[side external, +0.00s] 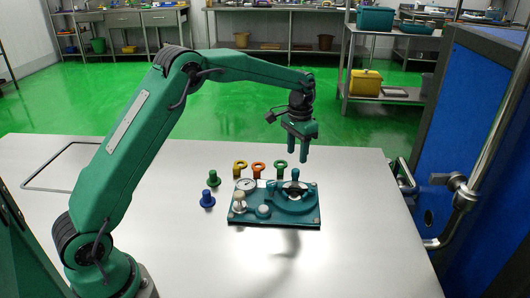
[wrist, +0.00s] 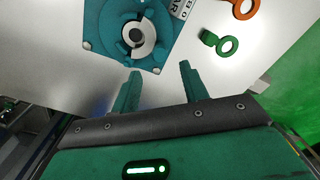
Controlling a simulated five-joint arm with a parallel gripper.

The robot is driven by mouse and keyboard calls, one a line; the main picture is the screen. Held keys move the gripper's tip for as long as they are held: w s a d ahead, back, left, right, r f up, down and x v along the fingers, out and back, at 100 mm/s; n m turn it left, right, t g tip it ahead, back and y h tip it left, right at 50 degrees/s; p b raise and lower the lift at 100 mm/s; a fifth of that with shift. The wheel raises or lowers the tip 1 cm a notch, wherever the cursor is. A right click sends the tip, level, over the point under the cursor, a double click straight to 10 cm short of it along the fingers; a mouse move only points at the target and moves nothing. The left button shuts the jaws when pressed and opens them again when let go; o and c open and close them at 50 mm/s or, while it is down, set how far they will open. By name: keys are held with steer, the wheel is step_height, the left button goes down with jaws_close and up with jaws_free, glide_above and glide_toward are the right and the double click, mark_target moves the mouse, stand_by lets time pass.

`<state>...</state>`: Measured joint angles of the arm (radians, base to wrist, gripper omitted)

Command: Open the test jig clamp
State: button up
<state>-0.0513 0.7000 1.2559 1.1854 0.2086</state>
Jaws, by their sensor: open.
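The test jig (side external: 275,216) is a flat teal block on the pale table. At its right end is a round teal fixture with a silver ring, which looks like the clamp (side external: 294,189). Whether the clamp is open or closed, I cannot tell. In the wrist view, the clamp (wrist: 139,38) shows at the top with its ring and dark centre, beyond my fingers. My gripper (side external: 304,158) is open and empty, pointing down above and behind the jig, apart from it. Its two teal fingers also show in the wrist view (wrist: 157,80).
On the jig are a dial gauge (side external: 246,184) and a pale knob (side external: 240,201). Behind it lie yellow (side external: 240,167), orange (side external: 258,168) and green (side external: 281,167) ring pieces. The table's right side (side external: 365,220) is clear.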

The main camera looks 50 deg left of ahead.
mark_target(296, 170)
steer(key=shift+f, duration=3.15)
steer(key=shift+c, duration=0.2)
jaws_close()
